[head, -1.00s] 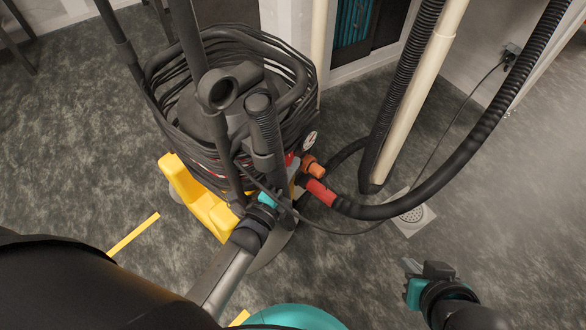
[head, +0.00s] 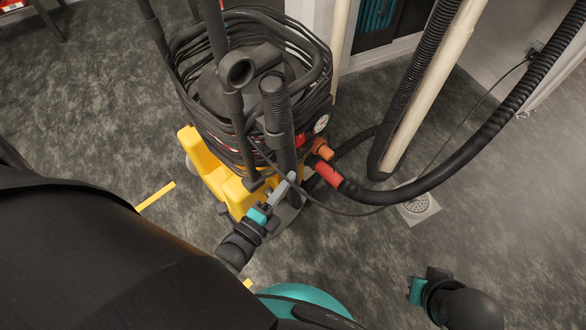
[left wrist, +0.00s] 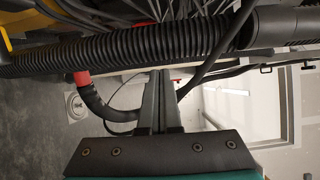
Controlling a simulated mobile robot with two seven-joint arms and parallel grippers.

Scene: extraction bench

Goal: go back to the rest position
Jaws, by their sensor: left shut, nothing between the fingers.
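My left gripper (head: 288,181) is at the front of the yellow-and-black extraction machine (head: 215,172), beside its upright ribbed hose (head: 277,105). Its grey fingers are shut with nothing between them. In the left wrist view the closed fingers (left wrist: 158,100) point at a black ribbed hose (left wrist: 120,48) that crosses the picture; I cannot tell whether they touch it. My right gripper (head: 425,287) is low at the right over bare floor, and its fingers are too small and dark to read.
A thick black hose (head: 465,150) runs from the machine's red coupling (head: 328,174) up to the right. A thin black cable loops near my left fingers. A cream pipe (head: 430,90) and a floor drain (head: 417,205) are at the right.

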